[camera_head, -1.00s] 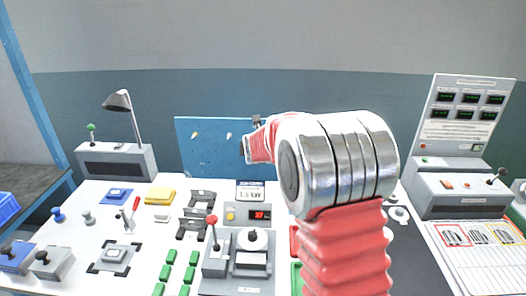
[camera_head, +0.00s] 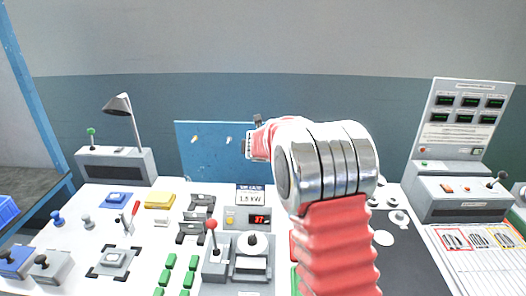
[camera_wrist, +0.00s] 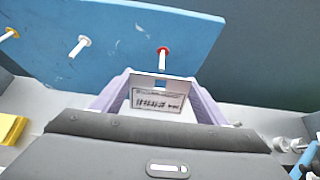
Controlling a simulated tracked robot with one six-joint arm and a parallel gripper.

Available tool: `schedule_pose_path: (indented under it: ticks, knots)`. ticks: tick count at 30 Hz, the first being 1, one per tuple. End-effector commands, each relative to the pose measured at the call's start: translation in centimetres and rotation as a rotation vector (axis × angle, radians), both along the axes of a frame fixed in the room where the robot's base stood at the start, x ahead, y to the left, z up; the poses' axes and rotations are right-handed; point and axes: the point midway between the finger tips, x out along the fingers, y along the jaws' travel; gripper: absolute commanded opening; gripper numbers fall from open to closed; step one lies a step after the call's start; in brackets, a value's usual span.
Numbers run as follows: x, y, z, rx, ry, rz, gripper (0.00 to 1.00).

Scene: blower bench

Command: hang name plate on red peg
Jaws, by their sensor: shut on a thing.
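The name plate (camera_wrist: 146,100) is a pale plate with printed lettering and a small opening near its top, seen in the wrist view. My gripper (camera_wrist: 160,108) is shut on it, with a finger at each side. The red peg (camera_wrist: 162,57) sticks out of the blue board (camera_wrist: 120,25). In the wrist picture it appears just above the plate's top edge; the plate looks apart from it, though the depth gap is hard to judge. In the head view my arm hides the red peg, and the blue board (camera_head: 205,165) stands behind the bench.
A white peg (camera_wrist: 79,45) and a yellow peg (camera_wrist: 10,34) lie left of the red one on the board. A lamp (camera_head: 118,104) stands on a grey box at the back left. A control panel (camera_head: 465,115) stands at the right. Switches and green blocks crowd the bench.

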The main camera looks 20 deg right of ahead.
Motion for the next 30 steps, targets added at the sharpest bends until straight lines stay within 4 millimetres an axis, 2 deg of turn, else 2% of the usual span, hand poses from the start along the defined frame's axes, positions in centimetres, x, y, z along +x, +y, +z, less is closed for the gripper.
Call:
schedule_pose_path:
  ticks: [30]
  knots:
    - [3.7,-1.6,-0.6,0.001,-0.001,0.0,0.45]
